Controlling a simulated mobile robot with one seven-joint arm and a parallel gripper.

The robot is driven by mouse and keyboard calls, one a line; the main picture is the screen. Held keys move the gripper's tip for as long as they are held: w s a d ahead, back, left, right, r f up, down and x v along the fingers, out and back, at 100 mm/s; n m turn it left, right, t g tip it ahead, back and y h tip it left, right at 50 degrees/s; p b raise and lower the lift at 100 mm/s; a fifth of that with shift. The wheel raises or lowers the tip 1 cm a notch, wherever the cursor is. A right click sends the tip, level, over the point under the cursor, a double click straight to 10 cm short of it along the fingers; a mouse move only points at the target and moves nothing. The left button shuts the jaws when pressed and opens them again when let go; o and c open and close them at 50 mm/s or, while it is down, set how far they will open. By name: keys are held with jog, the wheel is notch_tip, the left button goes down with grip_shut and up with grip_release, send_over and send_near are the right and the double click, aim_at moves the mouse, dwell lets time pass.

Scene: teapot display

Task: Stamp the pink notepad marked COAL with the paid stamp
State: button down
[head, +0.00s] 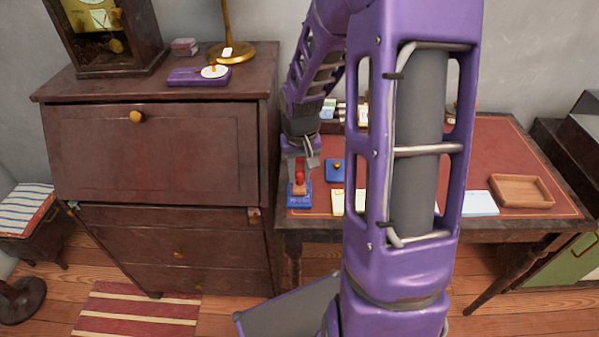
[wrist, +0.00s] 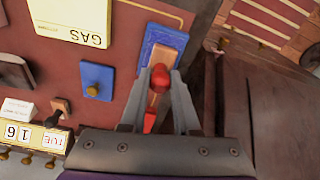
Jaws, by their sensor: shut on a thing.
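A stamp with a red knob and a wooden block (head: 299,187) is at the red desk's left front corner; it also shows in the wrist view (wrist: 160,80). My gripper (head: 300,163) is shut on the red knob, one finger on each side, also in the wrist view (wrist: 162,77). The block is over a blue pad or box (head: 299,201), and I cannot tell whether they touch. No PAID lettering is readable. The pink COAL notepad is not seen; my arm hides the desk's middle. A pale yellow pad marked GAS (wrist: 75,18) lies nearby.
A blue lidded piece with a brass knob (wrist: 97,81) lies beside the stamp. A calendar block (wrist: 25,133) and another stamp stand farther back. A light blue pad (head: 480,203) and wooden tray (head: 521,190) are at right. A tall brown bureau (head: 150,150) borders the desk at left.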

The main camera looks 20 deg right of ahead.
jog(key=shift+f+b, duration=0.45)
jog(key=shift+f, duration=0.15)
dwell(1.2)
jog(key=shift+r+p, duration=2.9)
jog(key=shift+r, duration=0.7)
jog(key=shift+d, duration=0.15)
